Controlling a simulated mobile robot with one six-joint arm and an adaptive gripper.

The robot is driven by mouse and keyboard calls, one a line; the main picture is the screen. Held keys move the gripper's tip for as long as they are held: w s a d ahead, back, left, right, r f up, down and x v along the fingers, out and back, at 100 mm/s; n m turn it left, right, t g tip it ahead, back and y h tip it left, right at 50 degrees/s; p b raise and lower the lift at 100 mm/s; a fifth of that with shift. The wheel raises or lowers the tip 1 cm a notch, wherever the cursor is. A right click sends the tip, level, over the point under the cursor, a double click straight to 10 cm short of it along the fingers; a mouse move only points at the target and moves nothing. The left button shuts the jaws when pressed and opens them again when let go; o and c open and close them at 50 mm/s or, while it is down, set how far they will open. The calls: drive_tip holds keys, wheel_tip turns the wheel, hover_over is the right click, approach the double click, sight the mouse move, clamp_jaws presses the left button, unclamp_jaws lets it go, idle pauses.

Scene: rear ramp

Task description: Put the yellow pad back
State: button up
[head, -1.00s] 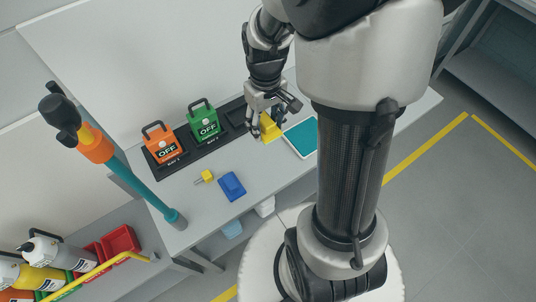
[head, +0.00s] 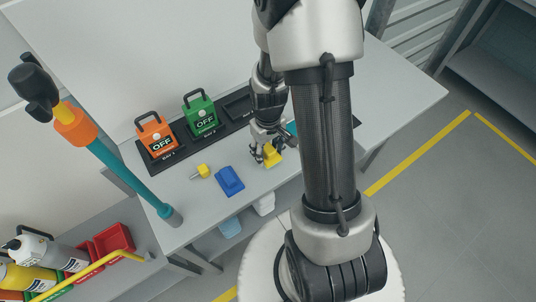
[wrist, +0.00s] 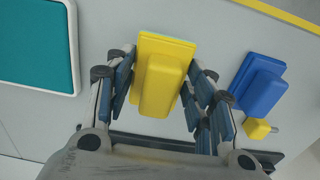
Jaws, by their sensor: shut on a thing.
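The yellow pad (head: 273,158), a flat plate with a raised block on it, is in my gripper (head: 266,152) over the front part of the grey bench. I cannot tell whether the plate touches the bench. A blue pad (head: 229,181) of like shape lies on the bench to the left; in the wrist view the blue pad (wrist: 259,85) is to the right, apart from the yellow one.
A black rack (head: 181,152) at the back holds an orange box (head: 157,139) and a green box (head: 201,118). A small yellow block (head: 203,170) lies beside the blue pad. A teal-faced tablet (wrist: 74,50) lies close by. A teal post (head: 135,183) stands at the bench's left.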

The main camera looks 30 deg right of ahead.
drive_tip(key=shift+f, duration=1.25)
drive_tip(key=shift+f+b, duration=0.2)
drive_tip(key=shift+b, duration=0.15)
drive_tip(key=o, duration=1)
